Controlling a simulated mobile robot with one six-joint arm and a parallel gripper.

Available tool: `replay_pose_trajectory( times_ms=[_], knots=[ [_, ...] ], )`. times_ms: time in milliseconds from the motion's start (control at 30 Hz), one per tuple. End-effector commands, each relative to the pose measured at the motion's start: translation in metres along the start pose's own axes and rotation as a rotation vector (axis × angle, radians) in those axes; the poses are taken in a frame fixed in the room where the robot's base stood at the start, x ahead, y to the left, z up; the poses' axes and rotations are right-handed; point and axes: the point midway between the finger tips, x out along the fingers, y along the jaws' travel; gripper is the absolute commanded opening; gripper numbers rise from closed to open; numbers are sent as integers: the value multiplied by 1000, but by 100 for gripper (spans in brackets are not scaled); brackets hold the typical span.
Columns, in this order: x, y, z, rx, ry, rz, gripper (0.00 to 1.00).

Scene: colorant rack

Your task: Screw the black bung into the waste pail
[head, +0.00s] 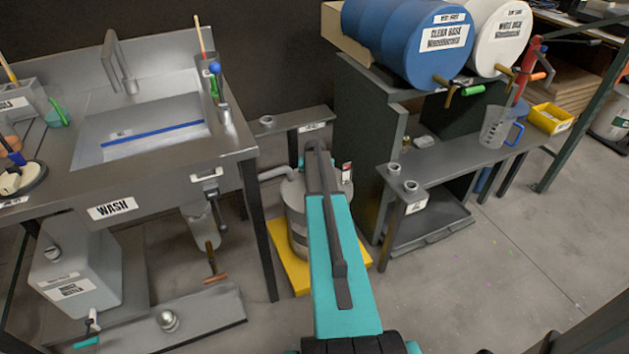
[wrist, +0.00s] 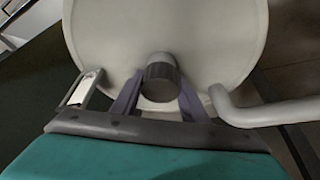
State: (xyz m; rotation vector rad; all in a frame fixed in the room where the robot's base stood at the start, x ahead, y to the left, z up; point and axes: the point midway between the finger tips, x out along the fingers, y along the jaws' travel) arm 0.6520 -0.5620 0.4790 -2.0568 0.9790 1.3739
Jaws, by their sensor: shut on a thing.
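The waste pail (head: 297,222) stands on a yellow base between the wash bench and the shelf unit. Its round pale top (wrist: 215,45) fills the upper wrist view, with a bent pipe at the right. My gripper (wrist: 158,92) is over this top, its two fingers shut on the dark bung (wrist: 160,76), one on each side. The bung's lower end meets or hovers just over the pail top; I cannot tell how deep it sits or whether its thread is engaged. In the head view my teal arm hides the bung and much of the pail.
The wash bench (head: 160,165) is close on the left. On the right, the shelf unit (head: 375,150) carries a blue drum (head: 425,55) and a white drum (head: 500,35). A measuring jug (head: 497,127) stands on the lower ledge. The floor at front right is clear.

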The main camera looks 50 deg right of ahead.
Motion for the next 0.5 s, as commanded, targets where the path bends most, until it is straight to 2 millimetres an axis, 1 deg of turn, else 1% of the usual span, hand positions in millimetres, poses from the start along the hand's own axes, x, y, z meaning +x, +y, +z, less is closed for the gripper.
replay_pose_trajectory(
  times_ms=[200,500],
  knots=[
    [1,0,0,80,-2,33,17],
    [0,-1,0,93,-1,38,16]
  ],
)
